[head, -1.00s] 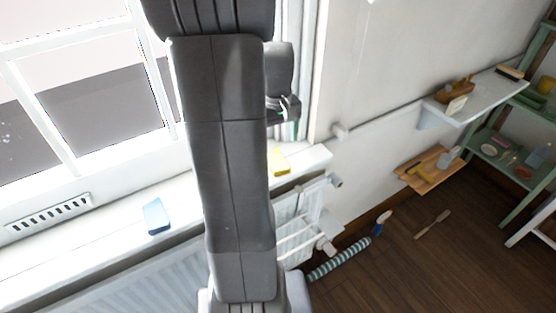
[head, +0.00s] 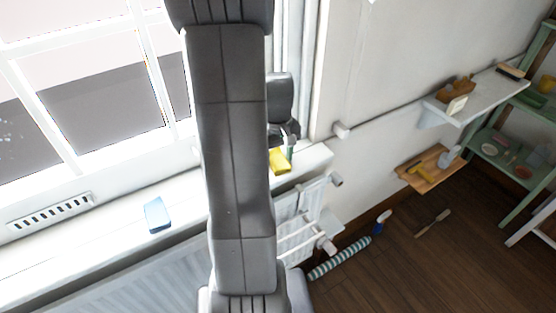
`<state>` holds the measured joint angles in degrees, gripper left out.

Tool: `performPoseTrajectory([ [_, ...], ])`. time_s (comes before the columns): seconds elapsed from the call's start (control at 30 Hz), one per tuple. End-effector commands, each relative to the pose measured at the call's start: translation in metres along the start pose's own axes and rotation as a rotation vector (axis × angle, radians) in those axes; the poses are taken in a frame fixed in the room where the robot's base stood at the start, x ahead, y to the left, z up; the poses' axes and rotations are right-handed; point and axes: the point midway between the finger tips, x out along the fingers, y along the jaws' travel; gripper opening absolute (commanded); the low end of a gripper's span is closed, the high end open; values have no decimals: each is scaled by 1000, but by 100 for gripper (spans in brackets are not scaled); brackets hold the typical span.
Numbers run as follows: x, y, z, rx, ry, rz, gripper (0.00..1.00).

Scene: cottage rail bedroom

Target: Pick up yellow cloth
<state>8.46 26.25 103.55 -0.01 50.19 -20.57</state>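The yellow cloth (head: 279,163) lies on the white windowsill, close to its right end, just right of my arm. My gripper (head: 288,148) hangs directly above the cloth, with its fingertips at or very near the cloth's upper edge. I cannot tell whether they touch it. My arm runs down the middle of the view and may hide part of the sill and the cloth's left side. The finger gap is too small to make out.
A blue block-like item (head: 157,214) lies on the sill to the left. Below the sill are a radiator and a white rack (head: 300,222). A wall shelf (head: 485,98) and a green shelf unit (head: 510,180) stand right. A striped roll (head: 338,259) lies on the floor.

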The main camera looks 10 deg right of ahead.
Motion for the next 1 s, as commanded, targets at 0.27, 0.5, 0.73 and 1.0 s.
performPoseTrajectory([
  [0.27,0,0,0,0,0,0,26],
  [0.5,-14,0,-1,0,4,1,26],
  [0.73,-60,0,-1,0,6,2,26],
  [1.0,-96,0,0,0,1,0,26],
])
